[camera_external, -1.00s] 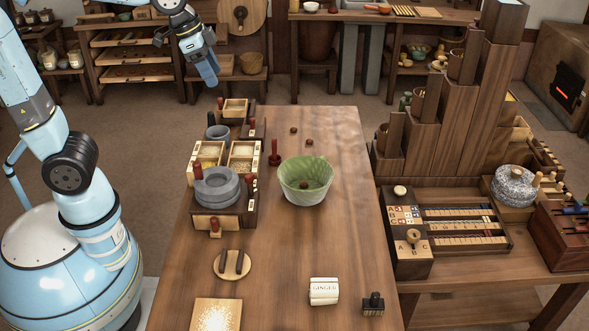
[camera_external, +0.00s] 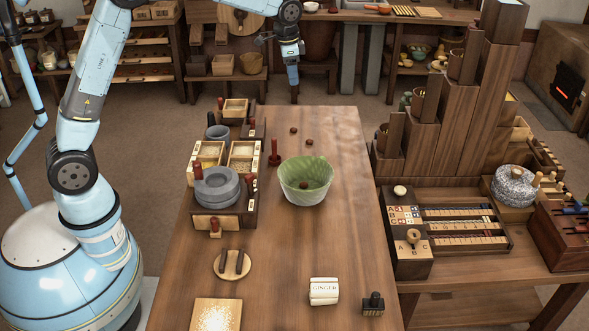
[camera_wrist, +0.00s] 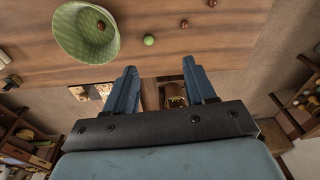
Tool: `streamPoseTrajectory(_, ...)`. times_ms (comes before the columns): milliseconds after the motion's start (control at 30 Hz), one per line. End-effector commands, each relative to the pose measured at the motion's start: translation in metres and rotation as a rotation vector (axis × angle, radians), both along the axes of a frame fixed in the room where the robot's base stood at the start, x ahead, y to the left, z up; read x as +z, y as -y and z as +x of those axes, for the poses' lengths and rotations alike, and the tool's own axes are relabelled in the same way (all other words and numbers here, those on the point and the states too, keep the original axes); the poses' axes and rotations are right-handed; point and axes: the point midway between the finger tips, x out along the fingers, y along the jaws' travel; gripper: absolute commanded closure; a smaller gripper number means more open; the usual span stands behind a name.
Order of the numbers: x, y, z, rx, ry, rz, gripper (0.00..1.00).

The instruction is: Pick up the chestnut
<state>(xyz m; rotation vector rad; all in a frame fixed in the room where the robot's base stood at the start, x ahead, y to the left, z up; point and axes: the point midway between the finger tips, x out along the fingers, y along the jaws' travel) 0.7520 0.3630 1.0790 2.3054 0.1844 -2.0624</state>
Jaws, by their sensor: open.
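Two small brown round things, which look like chestnuts, lie on the far part of the wooden table: one nearer the far edge (camera_external: 294,130) and one closer to the bowl (camera_external: 309,142). In the wrist view they show at the top, one (camera_wrist: 184,23) beyond my fingers and one (camera_wrist: 212,3) at the frame edge. Another brown round thing (camera_external: 303,185) lies inside the green bowl (camera_external: 318,170). My gripper (camera_external: 294,96) is above the table's far end, apart from all of them. Its fingers (camera_wrist: 160,66) are open and empty.
A small green ball (camera_wrist: 149,40) shows beside the bowl in the wrist view. A grey stone quern (camera_external: 217,186) and grain boxes (camera_external: 207,153) stand left of the bowl. The table right of the bowl is clear.

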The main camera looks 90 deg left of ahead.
Motion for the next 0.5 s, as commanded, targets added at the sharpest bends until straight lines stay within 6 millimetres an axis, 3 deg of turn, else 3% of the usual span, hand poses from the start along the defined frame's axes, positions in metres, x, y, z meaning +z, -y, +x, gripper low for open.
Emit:
streamPoseTrajectory(33, -0.016, -0.018, 0.004, 0.008, -0.013, -0.006, 0.45)
streamPoseTrajectory(300, -0.094, -0.104, 0.013, 0.026, -0.066, -0.034, 0.45)
streamPoseTrajectory(500, -0.145, -0.153, 0.009, 0.032, -0.095, -0.053, 0.45)
